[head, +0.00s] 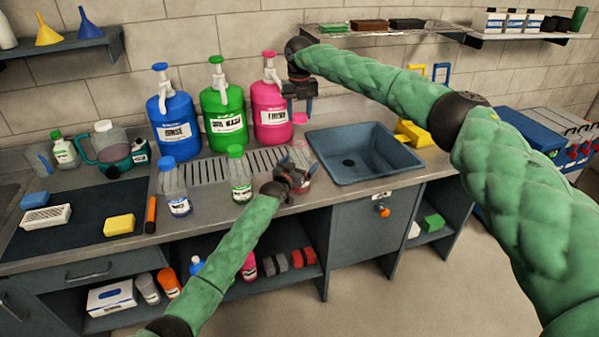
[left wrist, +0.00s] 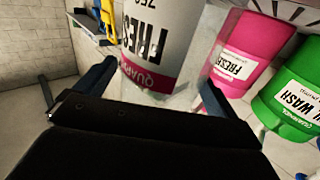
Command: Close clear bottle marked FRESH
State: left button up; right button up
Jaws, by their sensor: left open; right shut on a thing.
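The clear bottle marked FRESH (left wrist: 157,40) stands on the counter. In the left wrist view its label fills the space between my fingers, upside down in the picture. My left gripper (left wrist: 148,88) is open, with one finger on each side of the bottle. In the head view my left gripper (head: 302,170) hides much of the bottle. My right gripper (head: 299,108) is shut on a pink cap (head: 300,118), held above the bottle and apart from it. The bottle's mouth is too small to make out.
Blue (head: 174,115), green (head: 223,115) and pink (head: 270,110) pump jugs stand behind. A blue sink (head: 400,170) lies to the right.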

pick_arm(q)
jog(key=shift+w+d, duration=0.15)
jog(key=shift+w, duration=0.05)
jog(key=shift+c, duration=0.2)
jog(key=c, duration=1.4)
pick_arm(e)
jog(key=shift+f, duration=2.45)
jog(key=shift+f, duration=0.15)
jog(key=shift+f, duration=0.7)
jog(key=shift+f, duration=0.6)
